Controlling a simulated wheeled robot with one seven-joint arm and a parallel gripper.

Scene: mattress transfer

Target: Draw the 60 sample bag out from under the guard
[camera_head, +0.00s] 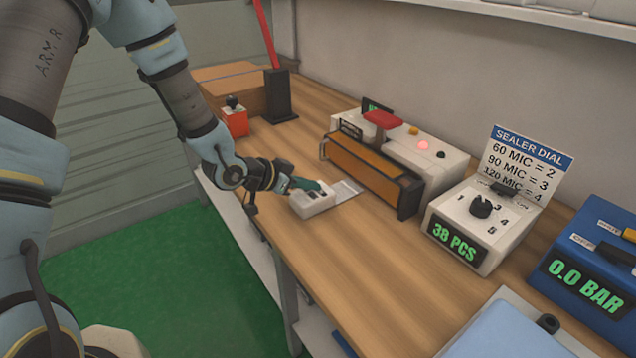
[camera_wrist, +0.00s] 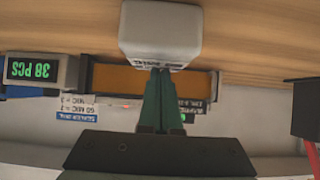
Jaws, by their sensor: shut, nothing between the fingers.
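A small white block (camera_head: 312,203) with dark marks lies on the bench in front of the sealer. My gripper (camera_head: 316,186) has green fingers, shut and empty, at the block's top edge. In the wrist view the fingertips (camera_wrist: 165,72) meet the edge of the white block (camera_wrist: 160,32), which bears small unreadable print. The orange guard (camera_wrist: 122,79) spans behind the fingers. Contact cannot be told.
The white sealer (camera_head: 425,148) has a red handle and a lit red lamp. A dial box (camera_head: 478,222) reading 38 PCS and a blue box (camera_head: 588,262) reading 0.0 BAR stand right. A red button box (camera_head: 235,121) stands left. Bench in front is mostly clear.

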